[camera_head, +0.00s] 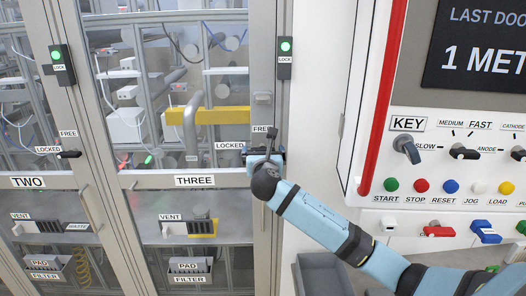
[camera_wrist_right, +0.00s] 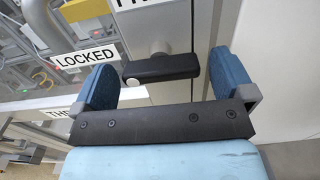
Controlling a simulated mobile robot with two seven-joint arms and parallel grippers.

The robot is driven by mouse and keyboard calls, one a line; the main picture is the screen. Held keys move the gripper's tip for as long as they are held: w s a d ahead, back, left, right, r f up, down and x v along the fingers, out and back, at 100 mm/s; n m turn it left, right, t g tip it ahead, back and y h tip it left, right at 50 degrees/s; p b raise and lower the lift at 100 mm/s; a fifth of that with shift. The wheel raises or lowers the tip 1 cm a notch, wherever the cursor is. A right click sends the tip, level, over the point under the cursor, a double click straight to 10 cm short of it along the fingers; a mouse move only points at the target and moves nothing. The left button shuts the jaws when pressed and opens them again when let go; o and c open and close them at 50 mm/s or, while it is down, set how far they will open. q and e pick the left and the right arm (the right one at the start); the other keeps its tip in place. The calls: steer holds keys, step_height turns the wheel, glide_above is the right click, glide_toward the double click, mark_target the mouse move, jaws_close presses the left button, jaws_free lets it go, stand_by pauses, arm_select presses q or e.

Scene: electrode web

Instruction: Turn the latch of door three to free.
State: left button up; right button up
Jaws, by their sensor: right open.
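The latch of door three is a black bar (camera_wrist_right: 160,68) in the right wrist view, lying nearly level, with one end towards the LOCKED label (camera_wrist_right: 85,56). My right gripper (camera_wrist_right: 165,85) is open, its two blue fingers on either side of the bar with visible gaps; no grip on it shows. In the head view the right gripper (camera_head: 265,155) is at the right edge of door three (camera_head: 210,181) and mostly hides the latch. The FREE label (camera_head: 260,129) is above it and the LOCKED label (camera_head: 230,146) to its left. My left gripper is out of view.
Door two with its own latch (camera_head: 68,154) is at the left. A lock box with a green light (camera_head: 285,47) is above the gripper. A control panel with a key switch (camera_head: 406,148) and a red vertical bar (camera_head: 384,95) stand right. A grey bin (camera_head: 325,275) is below.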

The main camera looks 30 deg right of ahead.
steer(key=shift+w+d, duration=0.15)
steer(key=shift+w, duration=0.05)
steer(key=c, duration=0.8)
steer(key=shift+c, duration=0.2)
